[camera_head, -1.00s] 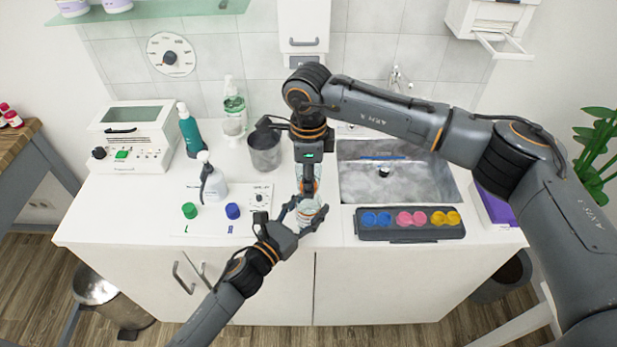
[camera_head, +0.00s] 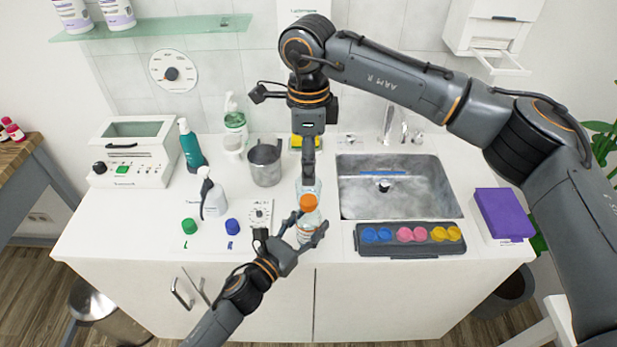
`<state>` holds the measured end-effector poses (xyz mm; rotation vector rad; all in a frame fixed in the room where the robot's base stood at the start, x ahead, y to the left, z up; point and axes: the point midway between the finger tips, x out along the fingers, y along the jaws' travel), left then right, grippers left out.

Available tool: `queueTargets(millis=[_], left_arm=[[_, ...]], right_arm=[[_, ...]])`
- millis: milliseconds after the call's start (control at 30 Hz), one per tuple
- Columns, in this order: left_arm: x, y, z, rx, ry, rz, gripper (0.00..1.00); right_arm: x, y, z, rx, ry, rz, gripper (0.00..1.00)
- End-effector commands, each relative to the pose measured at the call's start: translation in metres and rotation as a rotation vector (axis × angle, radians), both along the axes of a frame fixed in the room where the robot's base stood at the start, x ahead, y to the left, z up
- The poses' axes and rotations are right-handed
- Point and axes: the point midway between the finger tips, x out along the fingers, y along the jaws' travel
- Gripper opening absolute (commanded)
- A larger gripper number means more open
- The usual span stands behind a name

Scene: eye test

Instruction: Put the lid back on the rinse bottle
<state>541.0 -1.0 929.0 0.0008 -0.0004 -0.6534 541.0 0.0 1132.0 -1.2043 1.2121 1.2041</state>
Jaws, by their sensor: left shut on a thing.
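The rinse bottle (camera_head: 307,235) is clear and stands roughly upright near the counter's front edge. My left gripper (camera_head: 304,230) is shut around its body. The orange lid (camera_head: 308,202) shows at the bottle's top; whether it is fully seated I cannot tell. My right gripper (camera_head: 308,180) points straight down from above, its fingers just behind and above the lid in the picture. I see its fingers nearly edge-on, so I cannot tell whether they are open or touch the lid. Something clear and bluish shows behind the lid, partly hidden by those fingers.
A green cap (camera_head: 189,226) and a blue cap (camera_head: 232,227) lie left of the bottle, near a white timer (camera_head: 260,213) and a spray bottle (camera_head: 213,201). A metal cup (camera_head: 264,164) stands behind. Right are the sink (camera_head: 430,187), a dark tray (camera_head: 400,250) and a purple box (camera_head: 503,213).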

Motion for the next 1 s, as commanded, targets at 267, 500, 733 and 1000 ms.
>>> queueTargets(millis=[267, 500, 733, 1000], left_arm=[[0.0, 0.0, -0.001, 0.001, 0.002, 0.0, 0.0], [0.0, 0.0, -0.001, 0.001, 0.002, 0.0, 0.57], [0.0, 0.0, -0.001, 0.001, 0.001, 0.0, 0.79], [-0.003, 0.003, -0.001, 0.001, 0.001, 0.0, 0.79]], right_arm=[[0.0, 0.0, 0.019, 0.0, 0.0, 0.001, 0.59], [0.0, 0.0, 0.019, 0.0, 0.0, 0.001, 0.59], [0.0, 0.0, 0.019, 0.0, 0.0, 0.0, 0.59], [0.0, 0.0, 0.019, 0.0, 0.0, 0.001, 0.59]])
